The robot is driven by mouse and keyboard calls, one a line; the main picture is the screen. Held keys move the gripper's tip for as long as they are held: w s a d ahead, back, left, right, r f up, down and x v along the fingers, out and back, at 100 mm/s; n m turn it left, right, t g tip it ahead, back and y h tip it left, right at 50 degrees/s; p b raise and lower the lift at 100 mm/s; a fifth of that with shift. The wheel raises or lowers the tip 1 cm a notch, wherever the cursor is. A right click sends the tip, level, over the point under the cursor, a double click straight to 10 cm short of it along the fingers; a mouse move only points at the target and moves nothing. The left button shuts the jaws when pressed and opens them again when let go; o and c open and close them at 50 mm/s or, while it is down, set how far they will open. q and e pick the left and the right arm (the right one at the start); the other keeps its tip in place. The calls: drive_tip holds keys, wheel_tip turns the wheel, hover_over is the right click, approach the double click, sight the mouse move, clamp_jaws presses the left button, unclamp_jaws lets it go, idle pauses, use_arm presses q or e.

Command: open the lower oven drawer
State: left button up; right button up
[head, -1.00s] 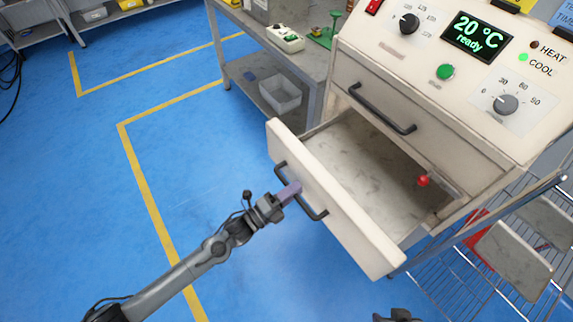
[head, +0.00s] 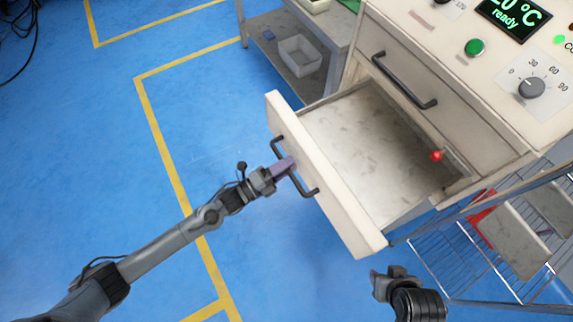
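The lower oven drawer (head: 325,178) is pulled well out of the cream oven cabinet. The finger tips are partly hidden. My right gripper (head: 385,280) is low in the picture, in front of the drawer's near right end and apart from it. Its fingers are too unclear to judge.
The upper drawer (head: 410,95) above is shut. A wire rack (head: 470,262) with grey plates stands close on the right. A grey bench shelf with a bin (head: 300,57) is behind.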

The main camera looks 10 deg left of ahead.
use_arm(q)
drive_tip(key=shift+s+a, duration=0.1)
drive_tip(key=p+v, duration=0.2)
drive_tip(key=v, duration=0.8)
drive_tip(key=shift+s+a, duration=0.2)
drive_tip(key=shift+f, duration=0.1)
